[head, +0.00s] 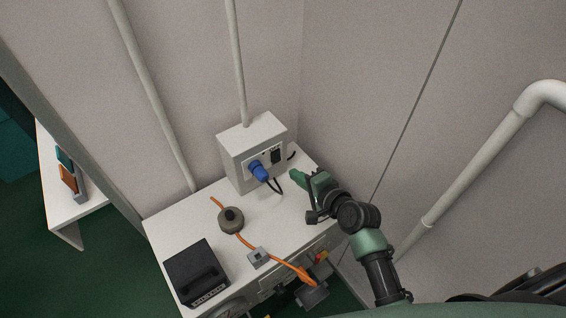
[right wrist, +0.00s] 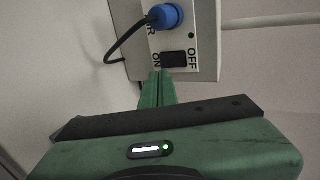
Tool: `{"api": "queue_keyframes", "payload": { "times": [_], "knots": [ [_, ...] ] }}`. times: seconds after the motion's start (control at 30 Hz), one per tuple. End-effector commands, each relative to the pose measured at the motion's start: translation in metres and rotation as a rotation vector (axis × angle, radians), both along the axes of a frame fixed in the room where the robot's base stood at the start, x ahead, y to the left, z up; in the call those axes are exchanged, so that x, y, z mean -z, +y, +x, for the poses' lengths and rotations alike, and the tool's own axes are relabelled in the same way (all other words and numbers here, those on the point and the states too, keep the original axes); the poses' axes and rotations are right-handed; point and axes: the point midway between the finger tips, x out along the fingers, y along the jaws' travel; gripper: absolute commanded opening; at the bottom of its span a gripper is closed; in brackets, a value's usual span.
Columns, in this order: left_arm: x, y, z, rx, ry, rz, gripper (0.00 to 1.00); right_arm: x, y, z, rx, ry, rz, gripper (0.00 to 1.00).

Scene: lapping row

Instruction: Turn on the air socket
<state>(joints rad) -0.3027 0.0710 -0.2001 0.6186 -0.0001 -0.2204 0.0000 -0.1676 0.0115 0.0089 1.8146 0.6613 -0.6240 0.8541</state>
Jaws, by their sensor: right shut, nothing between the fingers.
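The air socket is a light grey box (head: 240,165) on the white table against the wall. A blue plug (head: 258,171) with a black cable sits in its front, beside a black rocker switch (head: 275,156). In the right wrist view the switch (right wrist: 173,58) lies between the printed words ON, on its left, and OFF, on its right; the blue plug (right wrist: 165,15) is above it. My right gripper (head: 295,175) is shut and empty. In the wrist view its fingertips (right wrist: 163,73) appear just below the switch's ON side; I cannot tell whether they touch. My left gripper is not in view.
The white table (head: 196,219) also holds a dark grey round piece (head: 231,219) on an orange cable, a small grey block (head: 258,257) and a black box (head: 196,272). Walls stand close behind and right; a pipe (head: 238,60) runs down to the socket box.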

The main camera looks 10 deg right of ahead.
Motion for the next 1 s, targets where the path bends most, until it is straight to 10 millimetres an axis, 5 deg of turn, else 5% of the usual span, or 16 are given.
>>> {"api": "queue_keyframes", "payload": {
  "times": [0.4, 1.0],
  "knots": [
    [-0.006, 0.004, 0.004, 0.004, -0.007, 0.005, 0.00, 0.017, 0.024, 0.060, 0.000, -0.001, 0.000, 0.00],
    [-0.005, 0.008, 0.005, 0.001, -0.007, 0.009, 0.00, 0.023, 0.029, 0.072, 0.001, -0.005, -0.001, 0.00]
  ]
}}
